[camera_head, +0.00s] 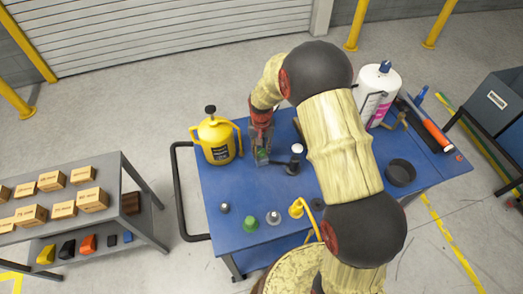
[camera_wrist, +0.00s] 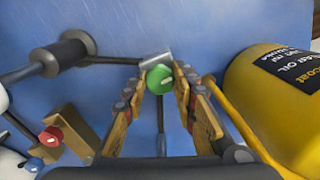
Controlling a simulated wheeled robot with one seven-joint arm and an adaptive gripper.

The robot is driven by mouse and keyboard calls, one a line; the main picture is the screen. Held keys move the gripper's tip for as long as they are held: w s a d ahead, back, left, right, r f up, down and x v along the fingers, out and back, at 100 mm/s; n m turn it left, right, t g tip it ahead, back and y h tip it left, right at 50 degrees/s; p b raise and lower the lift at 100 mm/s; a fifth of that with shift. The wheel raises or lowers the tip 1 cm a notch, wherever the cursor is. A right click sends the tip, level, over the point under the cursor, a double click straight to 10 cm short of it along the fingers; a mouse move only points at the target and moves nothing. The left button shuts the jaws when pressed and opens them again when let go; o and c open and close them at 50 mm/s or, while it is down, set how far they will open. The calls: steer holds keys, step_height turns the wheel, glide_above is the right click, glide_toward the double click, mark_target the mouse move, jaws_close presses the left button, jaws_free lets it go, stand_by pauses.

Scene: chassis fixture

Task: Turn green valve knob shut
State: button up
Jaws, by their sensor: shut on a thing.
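The green valve knob (camera_wrist: 160,78) is a small round knob with a pale mark, at the end of a short grey metal cylinder (camera_wrist: 155,60) above the blue table. My gripper (camera_wrist: 163,86) has its two fingers on either side of the knob and is shut on it. In the head view my gripper (camera_head: 262,150) points down at the back left of the table, and a bit of the green knob (camera_head: 262,155) shows between its fingers. How far the knob is turned cannot be told.
The yellow jug (camera_head: 216,140) stands close left of my gripper on the blue table (camera_head: 225,185). A dark fitting (camera_head: 293,163) is close on the right. A red knob (camera_wrist: 50,137) shows lower left.

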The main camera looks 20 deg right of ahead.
mark_target(261, 152)
steer(key=shift+m, duration=0.5)
steer(key=o, duration=1.2)
steer(key=shift+c, duration=0.2)
step_height(261, 152, up, 12)
stand_by(0.5)
